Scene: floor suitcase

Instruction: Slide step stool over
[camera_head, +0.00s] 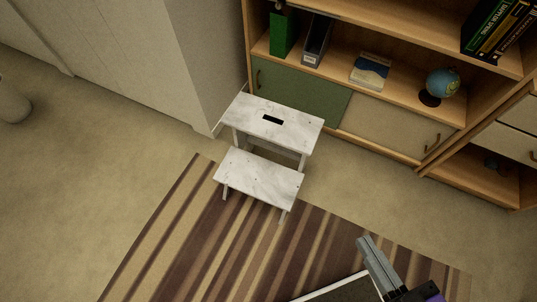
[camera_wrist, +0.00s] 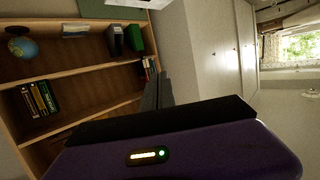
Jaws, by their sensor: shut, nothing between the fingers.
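A white marbled step stool (camera_head: 277,121) with two steps and a dark slot in its top stands upright in front of the bookcase. Its front legs are on or at the edge of the striped rug. My gripper (camera_head: 366,240) is at the lower right of the head view, apart from the stool and to its right. Its fingers are together with nothing between them. In the wrist view my gripper (camera_wrist: 157,75) points toward the bookcase shelves. A white piece at the top edge of the wrist view may be part of the stool; I cannot tell.
A wooden bookcase (camera_head: 345,75) with green and beige doors, books and a globe (camera_head: 443,83) stands behind the stool. A pale cabinet (camera_head: 205,65) is close to the stool's left. The striped rug (camera_head: 165,245) lies in front. Bare floor is open at left.

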